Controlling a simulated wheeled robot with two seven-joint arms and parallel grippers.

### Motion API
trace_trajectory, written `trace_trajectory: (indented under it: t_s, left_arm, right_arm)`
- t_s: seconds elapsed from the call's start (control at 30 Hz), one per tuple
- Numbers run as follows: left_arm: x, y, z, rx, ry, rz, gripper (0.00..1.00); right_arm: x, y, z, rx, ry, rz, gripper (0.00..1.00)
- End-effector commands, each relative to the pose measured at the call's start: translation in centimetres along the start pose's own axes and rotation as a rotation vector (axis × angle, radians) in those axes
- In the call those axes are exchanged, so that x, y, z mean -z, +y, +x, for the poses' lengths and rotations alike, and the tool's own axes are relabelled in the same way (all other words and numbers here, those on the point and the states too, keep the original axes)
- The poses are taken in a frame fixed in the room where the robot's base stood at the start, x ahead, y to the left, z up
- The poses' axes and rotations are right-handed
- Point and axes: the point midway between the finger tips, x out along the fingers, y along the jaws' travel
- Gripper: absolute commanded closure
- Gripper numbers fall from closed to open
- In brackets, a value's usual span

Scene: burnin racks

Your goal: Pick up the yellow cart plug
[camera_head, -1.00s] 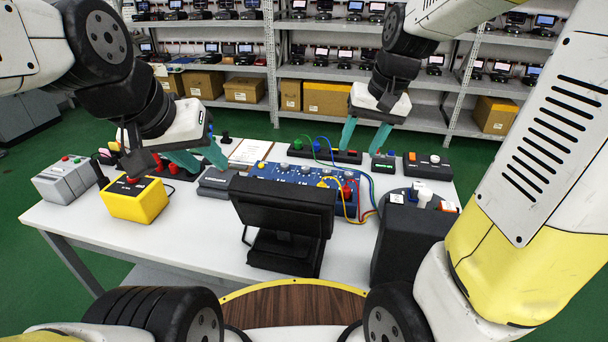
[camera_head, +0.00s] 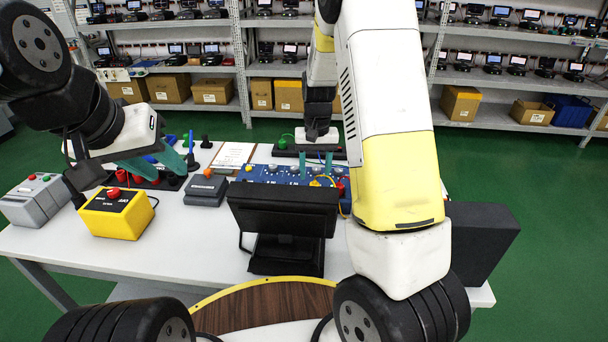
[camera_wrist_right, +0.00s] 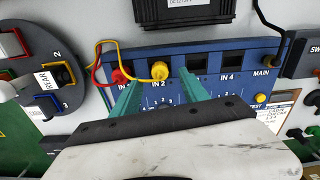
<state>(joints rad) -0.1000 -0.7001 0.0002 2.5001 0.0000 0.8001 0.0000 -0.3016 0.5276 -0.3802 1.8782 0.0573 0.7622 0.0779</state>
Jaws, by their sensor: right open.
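A yellow plug (camera_wrist_right: 159,70) sits in the blue panel (camera_wrist_right: 205,88) at IN 2 in the right wrist view, with a red plug (camera_wrist_right: 119,75) just left of it. My right gripper (camera_wrist_right: 159,84) is open, with its teal fingers on either side below the yellow plug; contact cannot be told. In the head view, my right gripper (camera_head: 315,172) points down at the panel (camera_head: 270,174) near the yellow plug (camera_head: 316,183). My left gripper (camera_head: 172,177) is open and empty at left.
A black monitor (camera_head: 283,208) stands in front of the panel. A yellow button box (camera_head: 115,220) and a grey box (camera_head: 38,205) are at left. Yellow and red wires loop beside the plugs. My right arm hides the table's right side. The front left tabletop is clear.

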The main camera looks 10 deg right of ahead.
Motion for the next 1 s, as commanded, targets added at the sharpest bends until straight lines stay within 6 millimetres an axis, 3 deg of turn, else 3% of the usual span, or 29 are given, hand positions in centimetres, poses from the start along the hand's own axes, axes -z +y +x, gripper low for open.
trace_trajectory:
  t_s: [0.23, 0.53, 0.8, 1.0]
  left_arm:
    - [0.0, 0.0, 0.0, 0.0, 0.0, 0.0, 0.64]
    - [0.0, 0.0, 0.0, 0.0, 0.0, 0.0, 0.64]
    - [0.0, 0.0, 0.0, 0.0, 0.0, 0.0, 0.64]
    - [0.0, 0.0, 0.0, 0.0, 0.0, 0.0, 0.64]
  right_arm:
    - [0.1, 0.0, 3.6, -0.001, -0.002, 0.0, 0.48]
    - [0.1, 0.0, 4.1, 0.0, 0.0, 0.001, 0.48]
    - [0.1, 0.0, 4.1, 0.0, 0.0, 0.001, 1.0]
    - [0.1, 0.0, 4.0, 0.0, 0.001, 0.001, 1.0]
